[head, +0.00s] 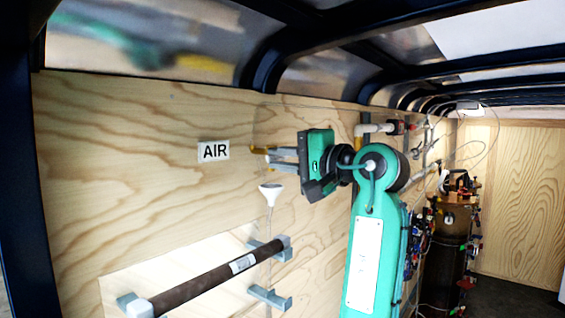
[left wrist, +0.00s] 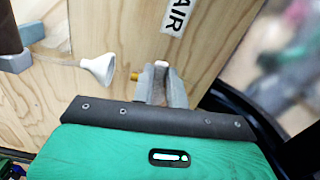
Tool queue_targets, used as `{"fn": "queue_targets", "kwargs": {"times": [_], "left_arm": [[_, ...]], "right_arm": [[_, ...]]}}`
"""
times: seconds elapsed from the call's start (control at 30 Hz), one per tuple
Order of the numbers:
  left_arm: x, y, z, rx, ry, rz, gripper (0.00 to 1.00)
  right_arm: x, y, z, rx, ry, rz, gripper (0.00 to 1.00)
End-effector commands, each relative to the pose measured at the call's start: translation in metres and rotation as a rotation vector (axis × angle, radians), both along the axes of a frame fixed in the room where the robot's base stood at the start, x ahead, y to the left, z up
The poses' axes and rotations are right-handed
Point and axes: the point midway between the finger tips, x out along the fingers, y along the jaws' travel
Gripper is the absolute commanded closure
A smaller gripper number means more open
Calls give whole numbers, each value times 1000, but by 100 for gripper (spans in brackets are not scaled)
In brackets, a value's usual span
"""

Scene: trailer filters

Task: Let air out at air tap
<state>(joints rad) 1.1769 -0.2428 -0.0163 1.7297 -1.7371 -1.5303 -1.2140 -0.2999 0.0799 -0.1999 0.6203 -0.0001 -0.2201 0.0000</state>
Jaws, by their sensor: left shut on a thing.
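The AIR label (head: 214,151) is on the plywood wall, and it also shows in the left wrist view (left wrist: 178,15). Just right of it in the head view is the air tap, of which a small yellow brass part (head: 258,150) shows; the left wrist view shows its yellow end (left wrist: 136,76) beside my fingers. My left gripper (head: 272,158) reaches the tap from the right, its grey fingers shut on it. In the left wrist view the fingers (left wrist: 161,70) hide most of the tap, with a small pale end between their tips.
A white funnel (head: 270,191) on a thin tube is just below the tap, close to my fingers. A dark brown filter tube (head: 215,278) lies in grey brackets lower down. Pipes with valves (head: 400,127) and a dark cylinder (head: 447,265) stand farther right.

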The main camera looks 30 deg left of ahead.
Motion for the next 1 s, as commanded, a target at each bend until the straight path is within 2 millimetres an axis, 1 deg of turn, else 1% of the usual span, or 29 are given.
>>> {"fn": "queue_targets", "kwargs": {"times": [0.03, 0.3, 0.83, 0.87, 0.9, 0.97, 1.0], "left_arm": [[0, 0, 3, 4, 24, -3, 100], [0, 0, 6, 10, 117, -1, 100], [0, 0, 7, 14, 139, -1, 100], [0, 0, 7, 14, 139, -1, 82], [0, 0, 7, 14, 138, -1, 74], [0, 0, 6, 13, 138, -1, 64], [0, 0, 6, 13, 138, -1, 64]], "right_arm": [[0, 0, 1, 0, 0, 0, 100], [0, 0, 3, 0, 0, 0, 100], [0, 0, 3, 0, 0, 0, 100], [0, 0, 3, 0, 0, 0, 100], [0, 0, 3, 0, 0, 0, 100], [0, 0, 3, 0, 0, 0, 100], [0, 0, 3, 0, 0, 0, 100]]}}
